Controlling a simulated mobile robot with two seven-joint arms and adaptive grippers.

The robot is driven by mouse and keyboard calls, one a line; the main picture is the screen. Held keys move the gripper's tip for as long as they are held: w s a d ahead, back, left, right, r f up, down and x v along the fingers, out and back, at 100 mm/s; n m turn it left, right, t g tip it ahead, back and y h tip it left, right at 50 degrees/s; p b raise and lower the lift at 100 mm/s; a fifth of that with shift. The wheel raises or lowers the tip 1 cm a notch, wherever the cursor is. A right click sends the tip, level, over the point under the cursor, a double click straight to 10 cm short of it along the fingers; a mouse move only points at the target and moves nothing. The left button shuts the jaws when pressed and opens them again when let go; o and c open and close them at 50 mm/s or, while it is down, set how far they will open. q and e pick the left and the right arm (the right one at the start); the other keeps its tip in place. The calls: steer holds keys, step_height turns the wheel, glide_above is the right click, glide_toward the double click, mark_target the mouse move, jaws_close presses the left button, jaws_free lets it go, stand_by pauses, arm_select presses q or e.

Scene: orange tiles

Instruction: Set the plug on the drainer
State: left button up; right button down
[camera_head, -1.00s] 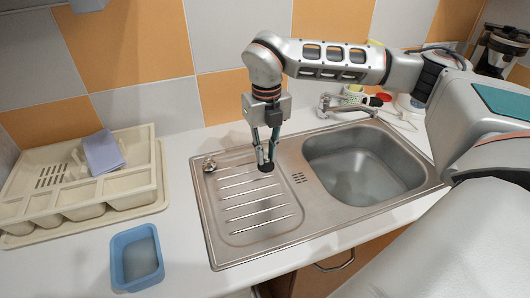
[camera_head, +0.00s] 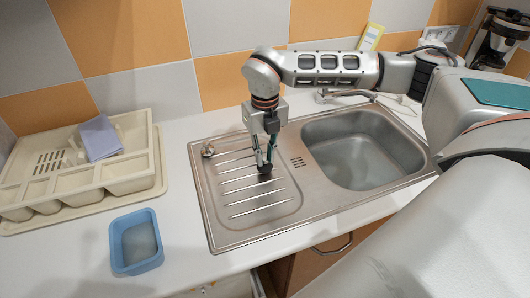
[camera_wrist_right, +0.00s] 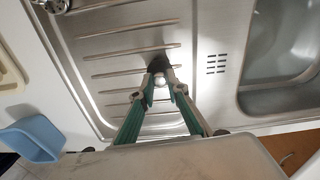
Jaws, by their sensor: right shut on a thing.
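The small black plug (camera_head: 265,169) is between the fingertips of my right gripper (camera_head: 265,161), which is shut on it. The plug is over the ribbed steel drainer (camera_head: 240,212), left of the sink bowl. In the right wrist view the dark plug (camera_wrist_right: 159,64) shows at the fingertips, with the drainer ribs (camera_wrist_right: 125,53) around it. I cannot tell whether it touches the drainer or hangs just above it. The fingers partly hide the plug. My left gripper is not in view.
The sink bowl (camera_head: 365,155) and tap (camera_head: 345,95) are right of the drainer. A round metal fitting (camera_head: 208,150) sits at its back left corner. A blue tub (camera_head: 136,241) and a cream tray (camera_head: 75,200) with a lilac cloth (camera_head: 100,138) stand left.

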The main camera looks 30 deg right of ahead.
mark_target(265, 158)
steer(key=shift+f+b, duration=0.4)
steer(key=shift+f, duration=0.15)
stand_by(0.4)
steer(key=c, duration=1.9)
jaws_free()
step_height(265, 158, up, 12)
